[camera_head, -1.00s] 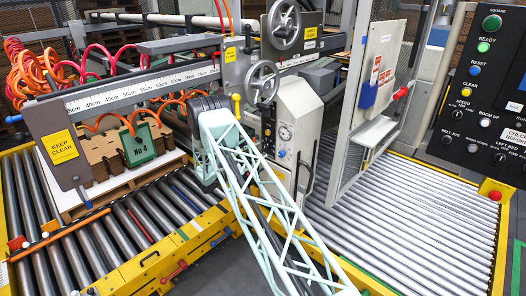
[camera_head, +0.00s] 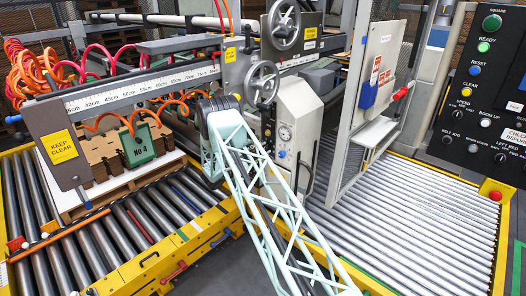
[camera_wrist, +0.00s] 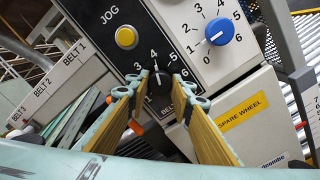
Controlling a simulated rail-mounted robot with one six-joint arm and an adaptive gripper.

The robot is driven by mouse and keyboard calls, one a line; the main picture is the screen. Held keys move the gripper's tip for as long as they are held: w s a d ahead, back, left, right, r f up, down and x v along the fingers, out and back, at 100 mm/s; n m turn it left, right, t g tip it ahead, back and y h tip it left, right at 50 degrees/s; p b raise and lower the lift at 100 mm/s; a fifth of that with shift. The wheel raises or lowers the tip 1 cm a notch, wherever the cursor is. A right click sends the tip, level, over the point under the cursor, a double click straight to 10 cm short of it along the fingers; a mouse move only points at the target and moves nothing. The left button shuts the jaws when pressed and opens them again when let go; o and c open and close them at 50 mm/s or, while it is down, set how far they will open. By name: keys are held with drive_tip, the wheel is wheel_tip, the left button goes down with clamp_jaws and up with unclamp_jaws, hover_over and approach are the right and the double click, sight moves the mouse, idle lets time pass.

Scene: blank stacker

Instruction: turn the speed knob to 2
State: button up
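In the wrist view a black knob (camera_wrist: 160,92) sits on a dark dial plate with numbers around it; 3, 4 and 5 show above it. My gripper (camera_wrist: 161,77) has its two fingers apart, one on each side of this knob. I cannot tell whether they touch it. A blue knob (camera_wrist: 220,32) on a pale panel, with a 0 to 6 scale, is to the upper right; its white mark points lower left, near 0 and 1. No word "speed" is readable by either knob.
A yellow JOG button (camera_wrist: 127,37) is left of the dials in the wrist view. A SPARE WHEEL box (camera_wrist: 250,120) is below right. In the head view handwheels (camera_head: 262,82) and a white gauge cabinet (camera_head: 292,125) stand near my arm. Rollers (camera_head: 420,220) lie right.

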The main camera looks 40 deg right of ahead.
drive_tip(key=shift+c, duration=0.9)
drive_tip(key=shift+n, duration=0.5)
drive_tip(key=n+b, duration=0.1)
drive_tip(key=n, duration=0.1)
drive_tip(key=shift+n, duration=0.4)
drive_tip(key=n+b, duration=0.1)
drive_tip(key=n, duration=0.8)
drive_tip(key=shift+n, duration=2.5)
drive_tip(key=shift+s, duration=0.1)
